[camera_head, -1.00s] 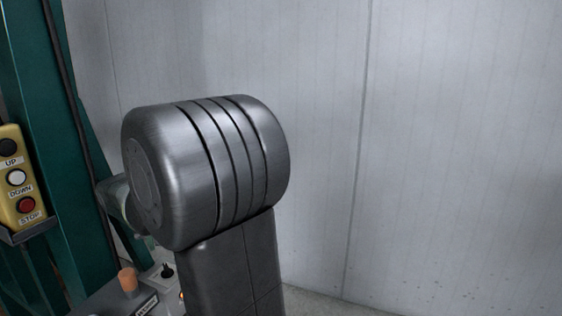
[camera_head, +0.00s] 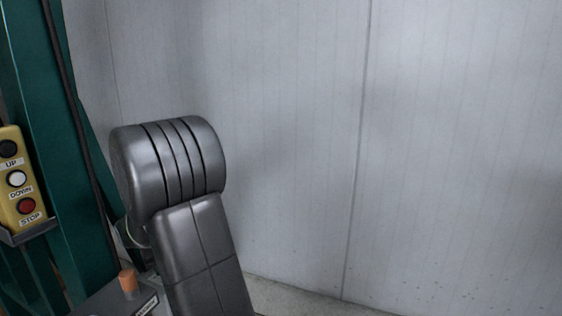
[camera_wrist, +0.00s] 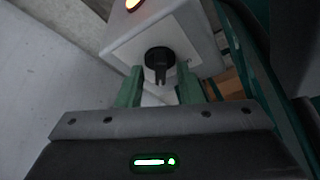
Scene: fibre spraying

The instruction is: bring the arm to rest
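My arm (camera_head: 190,215) fills the lower middle of the head view, its rounded elbow raised in front of the pale wall. My gripper (camera_wrist: 160,72) shows in the wrist view with its two green fingers spread apart. A black knob (camera_wrist: 159,61) on the face of a light grey box (camera_wrist: 196,42) appears between the fingertips in that view. The knob looks to lie beyond them, and no contact shows. Nothing is seen held. The gripper itself is hidden in the head view.
A yellow pendant (camera_head: 15,180) with UP, DOWN and STOP buttons hangs on a green post (camera_head: 62,170) at the left. An orange knob (camera_head: 128,281) stands on a grey panel (camera_head: 105,303) close to my arm. The box carries a lit orange lamp (camera_wrist: 133,4). Room is free at the right.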

